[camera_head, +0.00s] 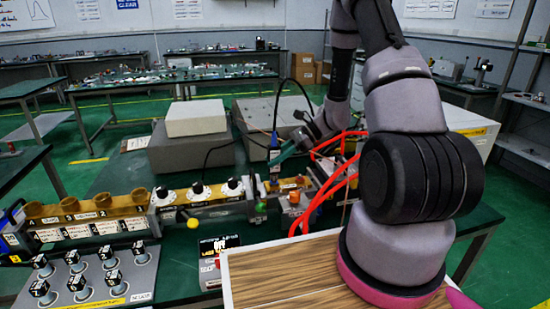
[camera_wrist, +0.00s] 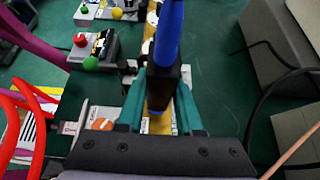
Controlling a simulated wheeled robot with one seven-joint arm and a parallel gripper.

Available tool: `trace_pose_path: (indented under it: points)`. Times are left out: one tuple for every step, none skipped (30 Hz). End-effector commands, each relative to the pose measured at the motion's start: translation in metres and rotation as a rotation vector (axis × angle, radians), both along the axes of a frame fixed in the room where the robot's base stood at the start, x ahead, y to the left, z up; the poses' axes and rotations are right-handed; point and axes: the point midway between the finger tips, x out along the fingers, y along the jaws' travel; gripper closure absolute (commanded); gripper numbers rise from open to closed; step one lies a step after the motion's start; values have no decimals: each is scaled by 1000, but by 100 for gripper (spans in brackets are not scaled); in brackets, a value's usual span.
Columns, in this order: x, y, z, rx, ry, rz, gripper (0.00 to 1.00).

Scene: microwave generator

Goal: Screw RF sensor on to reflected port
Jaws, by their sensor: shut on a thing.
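The RF sensor (camera_head: 274,154) is a dark body with a blue part and a black cable. My gripper (camera_head: 282,156) has green fingers and is shut on it, above the right part of the waveguide line (camera_head: 122,211). In the wrist view the sensor (camera_wrist: 163,88) stands between the two green fingers of my gripper (camera_wrist: 160,82), its blue part toward the top. The brass-coloured waveguide (camera_wrist: 158,125) shows behind and below it. The sensor hides the spot beneath it, so I cannot tell the reflected port or whether the sensor touches it.
Red tubes (camera_head: 318,200) loop right of the waveguide. Grey instrument boxes (camera_head: 262,115) stand behind it. A panel of black-topped knobs (camera_head: 90,274) lies front left. A wooden-topped box (camera_head: 285,272) is in front. Some green tabletop is bare behind the waveguide.

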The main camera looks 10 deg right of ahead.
Motion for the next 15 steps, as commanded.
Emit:
trace_pose_path:
  points:
    - [0, 0, -1, 1, 0, 0, 100]
    - [0, 0, -2, 1, 0, 0, 100]
    - [0, 0, -3, 1, 1, -1, 100]
    - [0, 0, -3, 0, 1, -1, 100]
    - [0, 0, -4, 0, 1, -1, 100]
    - [0, 0, -5, 0, 1, -1, 100]
    - [0, 0, -5, 0, 1, -1, 100]
    - [0, 0, -6, 0, 1, -1, 100]
    - [0, 0, -6, 0, 0, 0, 54]
    - [0, 0, -6, 0, 0, 0, 42]
    - [0, 0, -6, 0, 0, 0, 31]
    - [0, 0, -6, 0, 0, 0, 30]
    - [0, 0, -6, 0, 0, 0, 30]
    - [0, 0, -6, 0, 0, 0, 30]
    - [0, 0, -6, 0, 0, 0, 30]
